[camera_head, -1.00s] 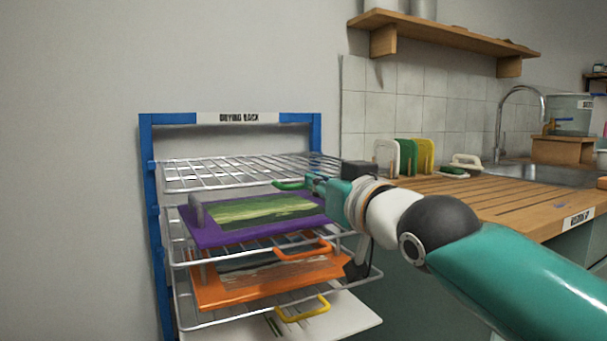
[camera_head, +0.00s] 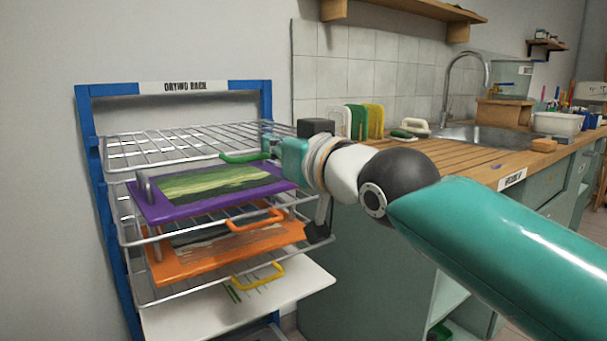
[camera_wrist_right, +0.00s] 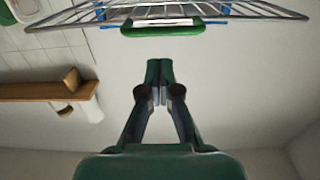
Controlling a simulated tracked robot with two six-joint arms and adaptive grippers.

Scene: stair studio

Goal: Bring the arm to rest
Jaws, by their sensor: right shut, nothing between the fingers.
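My right arm reaches in from the right, and its gripper (camera_head: 277,146) is in front of the drying rack (camera_head: 89,150), near the upper wire shelf (camera_head: 165,142). The right wrist view shows the fingers (camera_wrist_right: 159,88) shut with nothing between them. The shelf's green handle (camera_head: 245,157) is close by in the head view. In the right wrist view the green handle (camera_wrist_right: 162,28) is beyond the fingertips, with a gap between. My left gripper is in neither view.
Below are a purple board (camera_head: 150,207) with a green picture, an orange board (camera_head: 185,265) and a white sheet (camera_head: 190,322), on wire shelves with orange and yellow handles. A wooden worktop (camera_head: 455,160) with a sink (camera_head: 495,137) stands to the right.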

